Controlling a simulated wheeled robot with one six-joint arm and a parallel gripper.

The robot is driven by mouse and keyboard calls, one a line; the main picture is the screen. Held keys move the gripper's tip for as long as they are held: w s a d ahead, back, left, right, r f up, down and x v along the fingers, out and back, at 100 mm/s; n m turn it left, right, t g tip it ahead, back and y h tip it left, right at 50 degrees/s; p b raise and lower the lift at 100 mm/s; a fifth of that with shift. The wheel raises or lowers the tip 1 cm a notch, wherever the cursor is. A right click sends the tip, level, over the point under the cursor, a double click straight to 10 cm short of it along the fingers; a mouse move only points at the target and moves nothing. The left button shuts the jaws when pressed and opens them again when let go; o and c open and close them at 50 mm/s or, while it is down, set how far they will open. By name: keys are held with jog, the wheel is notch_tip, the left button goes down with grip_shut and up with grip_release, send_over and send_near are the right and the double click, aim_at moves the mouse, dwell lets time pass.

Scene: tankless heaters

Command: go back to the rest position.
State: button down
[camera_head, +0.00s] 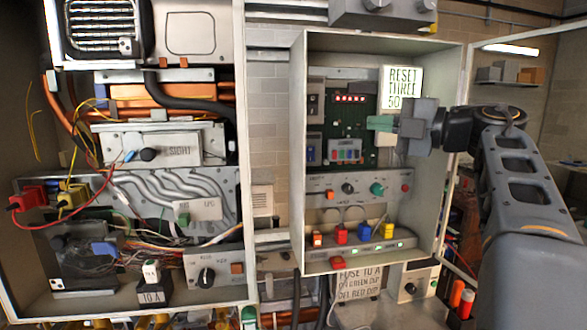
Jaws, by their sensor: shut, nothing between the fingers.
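My gripper (372,123) is shut and empty. Its fingertips point left, in front of the circuit board (345,115) inside the right-hand open cabinet (299,150). My dark grey arm reaches in from the right side of the picture. The gripper hides part of the board's right side and the area below the paper sign (402,80), which reads "RESET THREE 50". I cannot tell whether the fingertips touch anything on the board.
The cabinet's right wall (452,120) stands close to my wrist. Below are a knob panel (350,188) and a row of coloured switches with green lights. The left cabinet (240,130) holds pipes, wires and a black knob (206,278). Orange cylinders (461,300) stand at lower right.

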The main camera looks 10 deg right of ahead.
notch_tip(320, 180, down, 16)
jog(key=w+d+r+m+t+h, duration=0.15)
jog(key=m+t+h, duration=0.25)
jog(key=m+h, duration=1.75)
jog(key=s+a+f+m+g+y, duration=0.2)
jog(key=s+a+f+g, duration=0.1)
jog(key=f, duration=0.6)
jog(key=s+a+f+m+g+y, duration=0.1)
jog(key=s+a+f+g+y, duration=0.2)
jog(key=s+f+g, duration=0.2)
jog(key=s+a+f+m+g+y, duration=0.2)
jog(key=s+f, duration=0.5)
jog(key=f, duration=0.7)
jog(key=shift+s+a+m+g+y, duration=0.35)
jog(key=shift+a+g+y, duration=0.4)
jog(key=shift+a+g, duration=0.35)
